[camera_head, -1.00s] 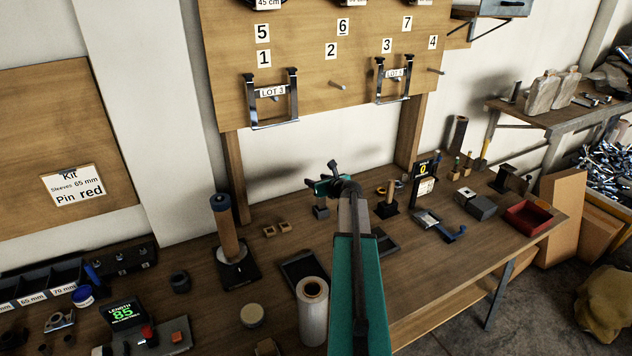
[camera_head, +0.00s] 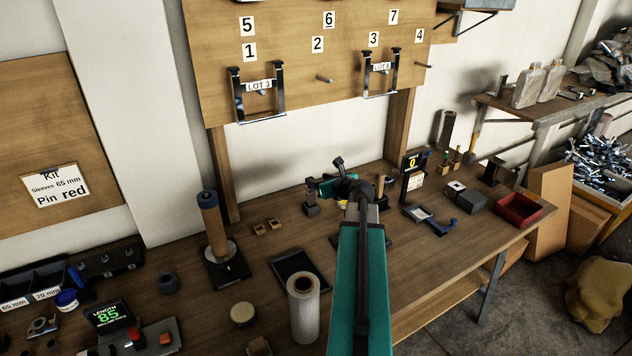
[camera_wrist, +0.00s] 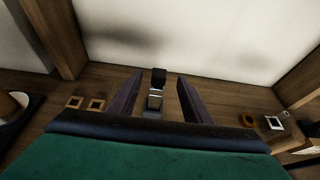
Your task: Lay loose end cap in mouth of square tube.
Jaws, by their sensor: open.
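A dark, cap-like piece (camera_wrist: 158,78), probably the end cap, shows in the wrist view at the top of a short bright metal upright, probably the square tube (camera_wrist: 154,100). I cannot tell how it sits in the mouth. The upright stands in a dark block (camera_head: 311,209) on the bench. My gripper (camera_wrist: 157,82) is open, with one finger on each side of the dark piece and visible gaps between. In the head view my gripper (camera_head: 317,185) is at the upright, and its fingers are too small to make out.
Two small brown square pieces (camera_head: 260,228) lie left of the block. A dark tray (camera_head: 299,270), a pale roll (camera_head: 304,305) and a brown cylinder on a stand (camera_head: 212,225) are nearby. A red tray (camera_head: 522,208) lies far right. The board (camera_head: 300,60) rises behind.

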